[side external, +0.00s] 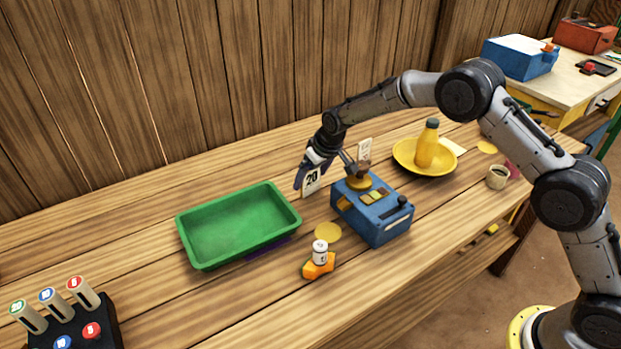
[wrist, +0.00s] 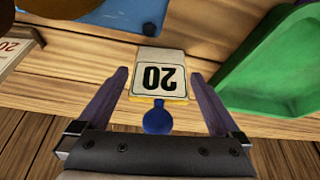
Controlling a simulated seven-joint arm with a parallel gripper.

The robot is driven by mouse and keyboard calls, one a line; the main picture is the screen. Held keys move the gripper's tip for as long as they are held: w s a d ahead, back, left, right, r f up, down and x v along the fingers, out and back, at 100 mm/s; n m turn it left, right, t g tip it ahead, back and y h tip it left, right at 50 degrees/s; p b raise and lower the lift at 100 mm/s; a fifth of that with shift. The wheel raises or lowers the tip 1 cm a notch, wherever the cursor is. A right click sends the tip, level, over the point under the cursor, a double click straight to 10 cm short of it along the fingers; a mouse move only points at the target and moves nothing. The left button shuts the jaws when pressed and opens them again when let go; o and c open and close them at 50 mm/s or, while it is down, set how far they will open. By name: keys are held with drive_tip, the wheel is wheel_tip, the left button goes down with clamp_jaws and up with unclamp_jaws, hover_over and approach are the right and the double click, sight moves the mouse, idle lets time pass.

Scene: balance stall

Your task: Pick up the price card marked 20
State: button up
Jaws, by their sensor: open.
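In the side view the card (side external: 312,181) stands between the green tray and the blue scale. My gripper (wrist: 158,73) is open, with one purple finger on each side of the card and gaps visible at both sides. In the side view my gripper (side external: 306,172) is at the card and partly covers it. A round blue piece (wrist: 157,119) shows at the card's near edge in the wrist view.
A green tray (side external: 185,235) lies left of the card and a blue scale (side external: 391,232) right of it. A yellow plate (side external: 402,158) bears a bottle (side external: 427,146). An orange item (side external: 318,268) is in front.

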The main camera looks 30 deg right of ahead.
drive_tip(key=shift+w+f, duration=0.25)
drive_tip(key=shift+f, duration=0.35)
drive_tip(key=c, duration=1.1)
drive_tip(key=shift+r, duration=0.1)
drive_tip(key=shift+c, duration=0.2)
